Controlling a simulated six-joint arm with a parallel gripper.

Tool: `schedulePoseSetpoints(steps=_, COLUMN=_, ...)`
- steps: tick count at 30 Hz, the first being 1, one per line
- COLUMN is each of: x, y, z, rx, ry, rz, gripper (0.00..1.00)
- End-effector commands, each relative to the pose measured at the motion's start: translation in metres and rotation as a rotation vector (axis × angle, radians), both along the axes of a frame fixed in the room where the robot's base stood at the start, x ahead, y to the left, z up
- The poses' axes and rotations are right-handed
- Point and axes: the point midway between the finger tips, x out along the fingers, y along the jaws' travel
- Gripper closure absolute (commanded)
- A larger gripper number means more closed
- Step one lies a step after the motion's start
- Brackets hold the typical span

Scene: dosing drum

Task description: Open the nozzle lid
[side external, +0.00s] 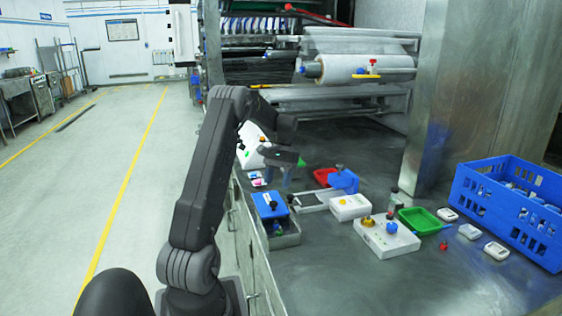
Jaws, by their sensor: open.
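My gripper (297,164) hangs above the far left part of the metal worktop, with my arm reaching to it from the left. Its jaws are open, and I see nothing between them, though they are small and dark here. A white rounded housing (250,150) with a green spot stands just left of and behind it, partly hidden by my arm. I cannot make out a nozzle lid for certain, nor whether one is open or shut. A blue device (343,180) beside a red tray (325,177) stands right of the gripper.
White control boxes (386,236), a green tray (420,220) and a blue crate (510,208) stand to the right. A metal column (470,90) rises behind.

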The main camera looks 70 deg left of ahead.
Motion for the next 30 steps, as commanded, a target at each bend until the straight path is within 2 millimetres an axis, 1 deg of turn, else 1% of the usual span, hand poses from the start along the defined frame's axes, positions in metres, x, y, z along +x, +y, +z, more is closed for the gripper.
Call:
schedulePoseSetpoints(steps=1, x=0.004, y=0.004, z=0.012, rx=0.004, ry=-0.003, rz=0.0, gripper=0.46)
schedulePoseSetpoints(steps=6, x=0.013, y=0.013, z=0.043, rx=0.003, ry=-0.001, rz=0.0, gripper=0.46)
schedulePoseSetpoints(steps=12, x=0.019, y=0.019, z=0.063, rx=0.001, ry=-0.001, rz=0.0, gripper=0.46)
schedulePoseSetpoints(steps=17, x=0.02, y=0.02, z=0.068, rx=0.0, ry=0.0, rz=0.0, gripper=0.46)
schedulePoseSetpoints(steps=30, x=0.02, y=0.019, z=0.069, rx=0.0, ry=0.0, rz=-0.001, gripper=0.46)
